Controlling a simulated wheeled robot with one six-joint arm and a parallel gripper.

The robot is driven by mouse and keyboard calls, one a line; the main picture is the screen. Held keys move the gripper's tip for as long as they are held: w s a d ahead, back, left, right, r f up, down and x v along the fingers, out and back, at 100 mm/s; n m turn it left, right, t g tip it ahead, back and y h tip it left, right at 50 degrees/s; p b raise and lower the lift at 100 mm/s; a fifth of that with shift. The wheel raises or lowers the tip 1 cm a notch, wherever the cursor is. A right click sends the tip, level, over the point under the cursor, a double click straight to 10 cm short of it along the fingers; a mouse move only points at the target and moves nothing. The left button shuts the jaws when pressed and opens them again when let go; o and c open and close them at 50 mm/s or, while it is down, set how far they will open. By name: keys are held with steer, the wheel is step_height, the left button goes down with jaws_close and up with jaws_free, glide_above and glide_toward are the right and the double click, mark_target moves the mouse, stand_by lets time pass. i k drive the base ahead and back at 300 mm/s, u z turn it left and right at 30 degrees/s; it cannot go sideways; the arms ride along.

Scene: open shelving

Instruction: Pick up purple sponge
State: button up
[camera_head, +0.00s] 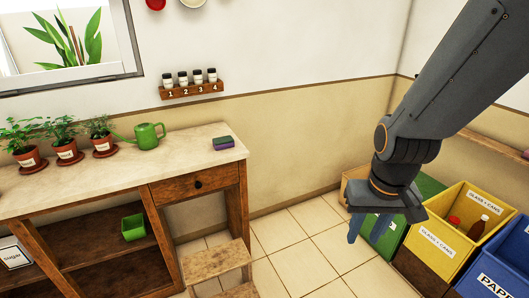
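The sponge (223,143), purple with a green layer, lies flat near the right end of the pale counter top (190,155). It is in plain view and nothing touches it. My gripper (367,231) hangs from my arm on the right, pointing down in front of the green bin, well to the right of the sponge and apart from it. Its two bluish fingers look spread, with nothing seen between them.
A green watering can (148,136) and several potted plants (65,138) stand left of the sponge. A wooden step stool (215,262) stands before the counter. Yellow (440,237) and blue (500,265) bins fill the right. Tiled floor (300,245) between is clear.

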mark_target(227, 141)
steer(key=z, duration=0.75)
steer(key=i, duration=1.6)
steer(key=u, duration=0.5)
steer(key=i, duration=0.75)
steer(key=u, duration=1.4)
steer(key=i, duration=0.55)
steer(key=u, duration=0.45)
